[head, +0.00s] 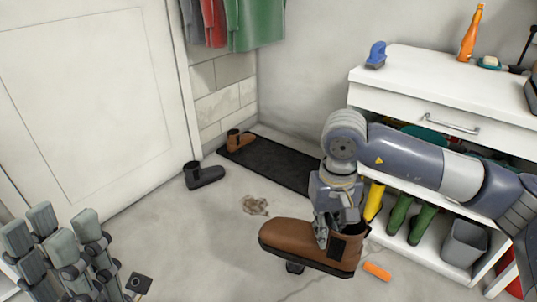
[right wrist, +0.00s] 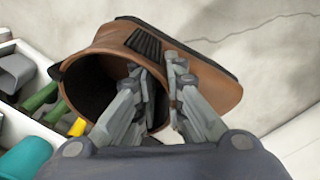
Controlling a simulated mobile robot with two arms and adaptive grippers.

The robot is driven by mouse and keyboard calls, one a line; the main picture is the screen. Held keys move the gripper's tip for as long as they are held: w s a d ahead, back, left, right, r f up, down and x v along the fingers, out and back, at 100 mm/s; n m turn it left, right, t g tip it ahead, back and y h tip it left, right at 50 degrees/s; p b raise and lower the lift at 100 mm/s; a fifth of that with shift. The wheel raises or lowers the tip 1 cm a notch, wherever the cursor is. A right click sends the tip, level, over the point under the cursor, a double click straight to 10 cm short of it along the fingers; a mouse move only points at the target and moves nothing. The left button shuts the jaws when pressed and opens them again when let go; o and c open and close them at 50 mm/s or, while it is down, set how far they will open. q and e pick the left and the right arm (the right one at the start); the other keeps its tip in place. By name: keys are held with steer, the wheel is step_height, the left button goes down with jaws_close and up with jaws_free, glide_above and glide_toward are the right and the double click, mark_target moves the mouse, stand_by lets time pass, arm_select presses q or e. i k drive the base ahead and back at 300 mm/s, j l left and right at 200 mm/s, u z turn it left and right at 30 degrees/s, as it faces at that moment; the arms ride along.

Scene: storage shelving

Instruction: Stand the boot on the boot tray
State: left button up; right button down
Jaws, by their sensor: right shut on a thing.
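A brown boot (head: 292,241) is held sole down above the floor by my right gripper (head: 328,232). In the right wrist view, the fingers (right wrist: 160,84) pinch the wall of the boot's shaft, one inside the opening and one outside; the boot (right wrist: 208,78) also shows there. The black boot tray (head: 272,166) lies on the floor along the back wall, left of and beyond the held boot. A smaller brown boot (head: 240,141) stands at its far left end. My left gripper (head: 62,232) is at the lower left, fingers spread and empty.
A dark boot (head: 204,176) stands on the floor near the tray's left end. A brown dirt patch (head: 255,205) and an orange object (head: 377,271) lie on the floor. A white shelf unit (head: 440,92) with green boots (head: 399,214) stands at right.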

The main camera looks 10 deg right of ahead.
mark_target(260, 153)
steer(key=i+j, duration=0.25)
steer(key=i, duration=0.25)
steer(key=i+j, duration=0.2)
steer(key=i, duration=0.35)
steer(key=i+j, duration=0.25)
steer(key=i, duration=0.25)
